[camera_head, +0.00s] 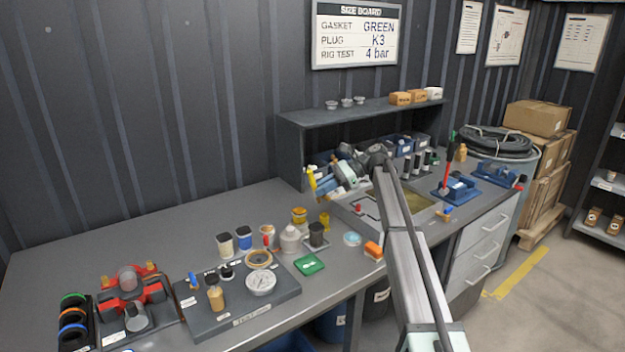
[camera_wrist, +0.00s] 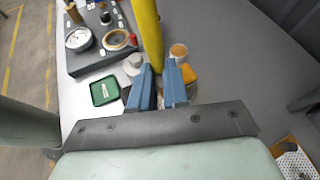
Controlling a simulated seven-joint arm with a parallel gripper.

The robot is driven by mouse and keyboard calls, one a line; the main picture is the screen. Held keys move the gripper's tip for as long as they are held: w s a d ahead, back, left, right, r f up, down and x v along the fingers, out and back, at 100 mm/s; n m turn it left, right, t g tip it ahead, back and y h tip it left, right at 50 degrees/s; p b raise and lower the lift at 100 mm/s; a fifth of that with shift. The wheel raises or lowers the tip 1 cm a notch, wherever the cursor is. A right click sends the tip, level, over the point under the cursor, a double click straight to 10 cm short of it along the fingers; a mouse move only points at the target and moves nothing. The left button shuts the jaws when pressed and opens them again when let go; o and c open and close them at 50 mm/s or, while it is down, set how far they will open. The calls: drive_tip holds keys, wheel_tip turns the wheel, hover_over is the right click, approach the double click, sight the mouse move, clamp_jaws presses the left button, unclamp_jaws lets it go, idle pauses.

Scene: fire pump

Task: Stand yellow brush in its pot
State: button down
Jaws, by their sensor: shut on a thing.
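The yellow brush shows in the wrist view (camera_wrist: 147,35) as a thick yellow handle reaching down between my blue fingers. My gripper (camera_wrist: 159,75) is shut on it. The brush's lower end is hidden by the fingers. In the head view the yellow brush (camera_head: 312,182) shows as a thin, slightly tilted yellow piece, held above the bench beside my gripper (camera_head: 318,190). I cannot tell which is the brush's pot.
A grey board (camera_head: 220,322) with a gauge (camera_head: 261,283) lies to the left. A shelf unit (camera_head: 295,150) stands behind my arm. The back left bench is clear.

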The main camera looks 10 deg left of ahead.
drive_tip(key=s+d+f+m+t+y, duration=0.1)
drive_tip(key=s+d+f+m, duration=0.1)
drive_tip(key=s+f, duration=0.15)
drive_tip(key=w+r+m+t+y, duration=0.2)
drive_tip(key=w+r+m+t, duration=0.2)
drive_tip(key=m+t, duration=0.4)
drive_tip(key=w+t, duration=0.1)
drive_tip(key=t, duration=0.1)
drive_tip(key=shift+w+d+m+t, duration=0.25)
drive_tip(key=shift+w+m+t, duration=0.05)
drive_tip(key=shift+f, duration=5.35)
drive_tip(key=c, duration=1)
unclamp_jaws()
drive_tip(key=shift+c, duration=0.2)
